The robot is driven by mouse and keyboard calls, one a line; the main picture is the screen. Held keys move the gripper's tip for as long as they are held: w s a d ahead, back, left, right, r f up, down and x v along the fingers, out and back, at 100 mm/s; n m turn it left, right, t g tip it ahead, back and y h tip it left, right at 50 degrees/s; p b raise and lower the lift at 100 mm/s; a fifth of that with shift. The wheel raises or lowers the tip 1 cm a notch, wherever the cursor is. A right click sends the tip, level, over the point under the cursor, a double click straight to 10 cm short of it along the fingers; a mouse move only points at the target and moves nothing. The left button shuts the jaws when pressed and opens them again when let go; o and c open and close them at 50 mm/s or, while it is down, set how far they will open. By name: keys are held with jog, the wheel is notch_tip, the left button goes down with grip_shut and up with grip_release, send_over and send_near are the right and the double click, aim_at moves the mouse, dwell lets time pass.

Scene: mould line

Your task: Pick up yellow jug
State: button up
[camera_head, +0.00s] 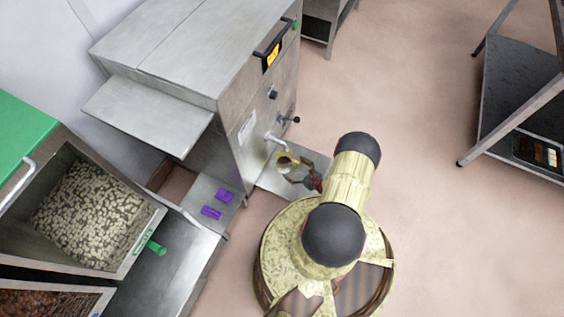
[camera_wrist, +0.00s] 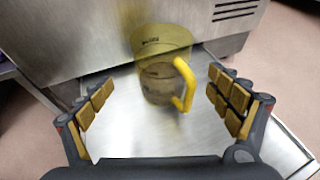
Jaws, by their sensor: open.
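The yellow jug (camera_wrist: 160,52) is a see-through yellowish vessel with a solid yellow handle (camera_wrist: 186,85) on its right side. In the wrist view it stands upright on a metal shelf, ahead of my open gripper (camera_wrist: 162,100). The jug lies between the lines of the two padded fingers, with clear gaps on both sides, and nothing is held. In the head view the jug (camera_head: 284,162) is small, under the tap of the steel machine, and my gripper (camera_head: 300,176) is close beside it, partly hiding it.
The steel machine (camera_head: 245,130) with its tap (camera_head: 275,140) rises behind the jug. The jug's shelf (camera_head: 268,184) is narrow. Purple items (camera_head: 212,212) lie on a ledge to the left, near a bin of pale pieces (camera_head: 90,215). Open floor (camera_head: 420,180) lies to the right.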

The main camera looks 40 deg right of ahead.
aim_at(290, 165)
jog(key=shift+b+x, duration=0.45)
jog(key=shift+x, duration=0.75)
jog(key=b+x, duration=0.1)
jog(key=x, duration=0.1)
jog(key=b+x, duration=0.1)
jog(key=x, duration=0.1)
jog(key=shift+d+f, duration=0.1)
jog(key=shift+f, duration=0.2)
jog(key=shift+w+f, duration=0.1)
jog(key=shift+w, duration=0.5)
jog(key=c, duration=0.3)
jog(key=shift+d, duration=0.1)
jog(key=c, duration=1.4)
jog(key=shift+o, duration=0.2)
